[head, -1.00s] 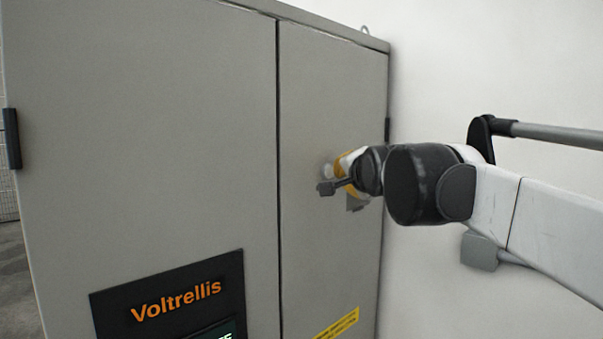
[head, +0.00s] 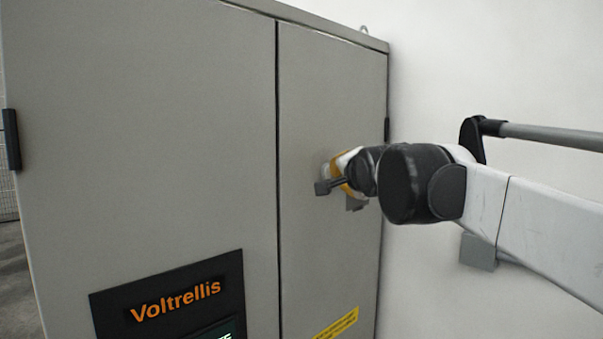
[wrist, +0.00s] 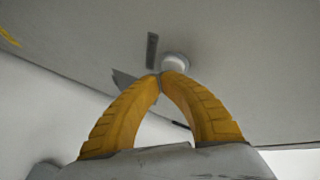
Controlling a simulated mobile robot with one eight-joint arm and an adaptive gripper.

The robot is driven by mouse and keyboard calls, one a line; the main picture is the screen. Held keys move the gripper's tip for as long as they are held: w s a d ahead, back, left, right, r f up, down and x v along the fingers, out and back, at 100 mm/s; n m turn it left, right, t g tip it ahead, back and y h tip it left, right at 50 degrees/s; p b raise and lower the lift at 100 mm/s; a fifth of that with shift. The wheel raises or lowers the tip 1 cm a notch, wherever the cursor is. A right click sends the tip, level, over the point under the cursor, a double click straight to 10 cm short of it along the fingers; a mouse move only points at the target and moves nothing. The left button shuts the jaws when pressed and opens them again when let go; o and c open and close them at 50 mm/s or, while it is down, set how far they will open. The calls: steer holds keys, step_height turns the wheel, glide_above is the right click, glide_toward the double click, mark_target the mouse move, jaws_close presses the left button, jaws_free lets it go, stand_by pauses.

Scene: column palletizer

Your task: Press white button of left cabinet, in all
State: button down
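The grey cabinet (head: 150,120) fills the left and middle of the head view. In the wrist view, its white button (wrist: 175,62) is a round knob on the grey door, just beyond my fingertips. My gripper (wrist: 160,75) has two yellow fingers whose tips meet, with nothing between them. The tips overlap the lower edge of the button in the picture; I cannot tell whether they touch it. In the head view, my gripper (head: 336,178) is at the right door, and my wrist hides most of it. The button cannot be made out clearly there.
A dark slot-like handle (wrist: 152,50) is left of the button in the wrist view. A black "Voltrellis" panel (head: 170,300) and a yellow label (head: 338,324) are lower on the cabinet. A white wall (head: 480,60) stands to the right.

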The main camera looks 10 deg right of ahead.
steer(key=shift+w+a, duration=0.2)
steer(key=shift+w, duration=0.1)
stand_by(0.4)
steer(key=shift+s+d, duration=0.45)
steer(key=shift+s, duration=0.2)
steer(key=shift+w, duration=0.1)
steer(key=shift+s+d+p, duration=0.15)
steer(key=shift+s+d, duration=0.6)
steer(key=shift+s, duration=0.3)
steer(key=shift+s+d+p, duration=0.15)
steer(key=shift+s+d, duration=0.55)
steer(key=shift+s, duration=0.35)
steer(key=shift+f, duration=0.1)
steer(key=s+f+n+g+b, duration=0.3)
steer(key=s+f+b, duration=0.6)
steer(key=f, duration=1.6)
steer(key=s+a+f+n+g+b, duration=0.1)
steer(key=s+f+n+b, duration=0.4)
steer(key=s+f+b, duration=0.5)
steer(key=s+a+f+n+g+b, duration=0.1)
steer(key=s+f+n+g+b, duration=0.3)
steer(key=s+f+b, duration=0.5)
step_height(320, 180, down, 31)
steer(key=b, duration=1.1)
steer(key=shift+s+g, duration=0.3)
steer(key=shift+s, duration=0.05)
